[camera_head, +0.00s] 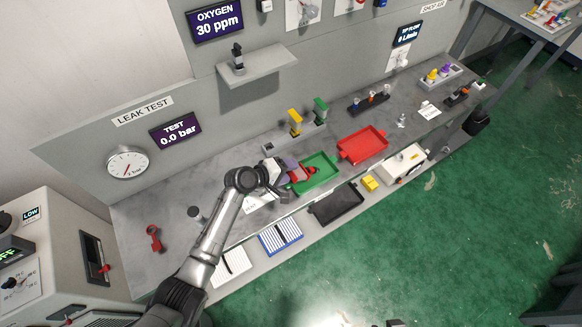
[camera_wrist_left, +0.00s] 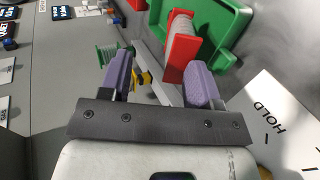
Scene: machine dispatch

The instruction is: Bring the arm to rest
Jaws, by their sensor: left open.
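My left arm reaches over the workbench (camera_head: 165,215), and its left gripper (camera_head: 287,170) is beside the left edge of the green tray (camera_head: 322,172). In the left wrist view the gripper (camera_wrist_left: 157,72) has its purple fingers apart with nothing held between them. A red item with a pale ribbed middle (camera_wrist_left: 181,42) rests in the green tray, close beyond the fingers; in the head view the gripper partly covers it. My right gripper is not in view.
A red tray (camera_head: 362,145) lies right of the green one, and a black tray (camera_head: 336,204) in front. Yellow and green posts (camera_head: 295,122) stand behind. A wall shelf (camera_head: 257,66) juts out above. A red tool (camera_head: 153,238) lies at the left; bench around it is fairly clear.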

